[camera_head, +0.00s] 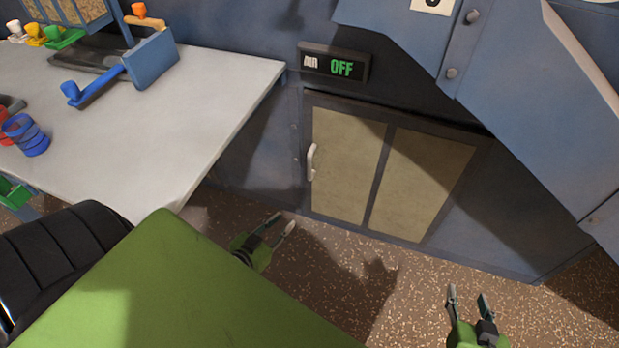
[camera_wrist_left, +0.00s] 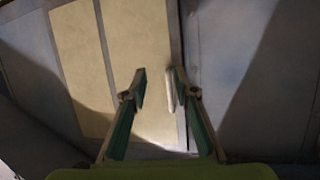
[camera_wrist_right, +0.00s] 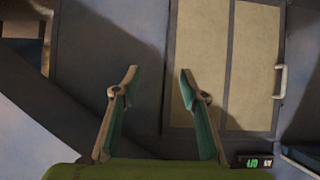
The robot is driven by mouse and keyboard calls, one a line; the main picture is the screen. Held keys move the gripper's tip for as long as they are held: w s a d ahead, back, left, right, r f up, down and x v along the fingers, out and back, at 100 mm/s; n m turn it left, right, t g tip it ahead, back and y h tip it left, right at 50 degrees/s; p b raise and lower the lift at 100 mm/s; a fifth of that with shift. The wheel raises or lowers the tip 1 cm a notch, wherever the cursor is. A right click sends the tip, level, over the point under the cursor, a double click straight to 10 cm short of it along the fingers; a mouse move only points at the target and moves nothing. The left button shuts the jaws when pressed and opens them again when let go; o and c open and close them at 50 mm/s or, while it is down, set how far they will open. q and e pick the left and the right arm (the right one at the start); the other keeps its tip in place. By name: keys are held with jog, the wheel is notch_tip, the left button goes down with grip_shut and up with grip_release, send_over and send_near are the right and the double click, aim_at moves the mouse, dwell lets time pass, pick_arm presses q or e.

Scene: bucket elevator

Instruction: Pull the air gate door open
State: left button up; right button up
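The air gate door (camera_head: 375,170) is a dark-framed door with two tan panels, set in the blue-grey wall, and it looks closed. Its pale vertical handle (camera_head: 312,162) is on the left edge. My left gripper (camera_head: 282,222) is open and empty, below and left of the handle in the head view. In the left wrist view the handle (camera_wrist_left: 170,90) shows between the fingertips, close to the right finger; I see no grip on it. My right gripper (camera_head: 469,293) is open and empty, low and right of the door. The right wrist view shows the handle (camera_wrist_right: 281,82) far right.
An "AIR OFF" sign (camera_head: 335,64) is above the door. A white table (camera_head: 200,120) with coloured parts is at the left, its corner near my left arm. A blue chute (camera_head: 520,90) slopes down at the right. The speckled floor (camera_head: 370,290) before the door is clear.

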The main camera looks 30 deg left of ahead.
aim_at(310, 177)
pick_arm(q)
jog(key=w+a+r+t+b, duration=0.1)
jog(key=w+r+t+b, duration=0.35)
jog(key=r, duration=0.25)
jog(key=shift+n+g, duration=0.3)
jog(key=shift+g, duration=0.05)
jog(key=w+b, duration=0.1)
jog(key=w, duration=0.3)
jog(key=w+b, duration=0.1)
jog(key=w, duration=0.3)
jog(key=w+a+b, duration=0.1)
jog(key=w+b, duration=0.1)
jog(key=w, duration=0.3)
jog(key=shift+w, duration=0.2)
pick_arm(e)
jog(key=s+a+r+t+y, duration=0.1)
jog(key=r+t, duration=0.5)
jog(key=r, duration=0.9)
jog(key=s+a+r+t+y, duration=0.1)
jog(key=r+t, duration=0.6)
jog(key=r, duration=0.9)
jog(key=shift+s+t+y, duration=0.3)
jog(key=shift+s+y, duration=0.25)
jog(key=shift+y, duration=0.55)
pick_arm(q)
jog(key=shift+r, duration=0.1)
grip_shut()
pick_arm(e)
jog(key=shift+f, duration=0.1)
